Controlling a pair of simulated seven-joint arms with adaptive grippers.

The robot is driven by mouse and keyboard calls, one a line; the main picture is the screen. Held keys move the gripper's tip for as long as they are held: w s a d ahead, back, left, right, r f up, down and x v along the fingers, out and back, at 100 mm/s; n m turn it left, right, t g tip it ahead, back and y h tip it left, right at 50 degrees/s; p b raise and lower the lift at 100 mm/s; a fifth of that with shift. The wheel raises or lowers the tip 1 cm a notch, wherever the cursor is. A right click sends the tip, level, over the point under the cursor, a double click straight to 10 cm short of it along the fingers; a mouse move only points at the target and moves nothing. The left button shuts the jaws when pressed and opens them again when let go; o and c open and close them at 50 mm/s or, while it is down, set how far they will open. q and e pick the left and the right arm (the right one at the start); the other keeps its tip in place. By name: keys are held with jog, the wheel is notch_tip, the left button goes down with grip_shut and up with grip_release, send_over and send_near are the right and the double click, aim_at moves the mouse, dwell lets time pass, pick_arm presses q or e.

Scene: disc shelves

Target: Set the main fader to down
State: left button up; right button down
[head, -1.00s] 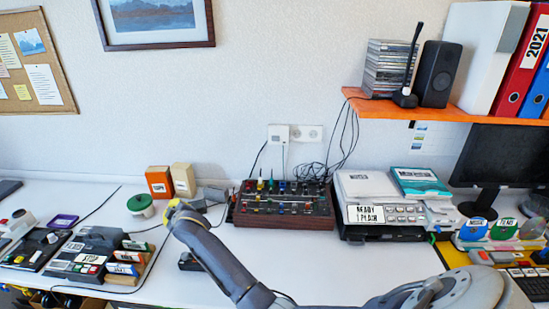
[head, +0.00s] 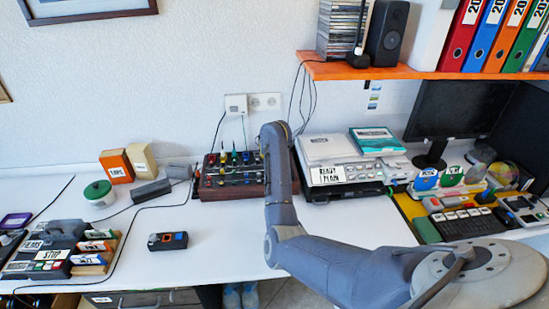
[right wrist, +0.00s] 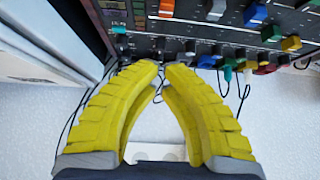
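The dark mixer (head: 222,190) with wooden sides stands at the back of the white desk in the head view, its right end hidden by my right arm. Its panel (right wrist: 200,28) fills the upper right of the right wrist view, with orange, blue, green and white caps and knobs. I cannot tell which cap is the main fader. My right gripper (right wrist: 163,66) has yellow fingers that meet at the tips, with nothing visible held between them. The tips appear in front of the panel edge; contact cannot be told. In the head view the arm hides the fingers. My left gripper is out of view.
A pale device (head: 343,174) labelled READY PLAIN stands right of the mixer. A grey box (head: 150,192) and a green-lidded pot (head: 99,193) are left of it. A small dark device (head: 167,241) lies in front. An orange shelf (head: 400,72) hangs at upper right.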

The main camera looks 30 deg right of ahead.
jog(key=x, duration=0.8)
jog(key=shift+w+d+f, duration=0.1)
jog(key=shift+w+f, duration=0.1)
jog(key=shift+f, duration=0.15)
jog(key=shift+s+a, duration=0.5)
jog(key=shift+s, duration=0.4)
jog(key=shift+s+a, duration=0.45)
jog(key=shift+s, duration=0.4)
jog(key=shift+s, duration=0.15)
jog(key=shift+s+a, duration=0.3)
jog(key=shift+s, duration=0.15)
jog(key=shift+s+f, duration=0.1)
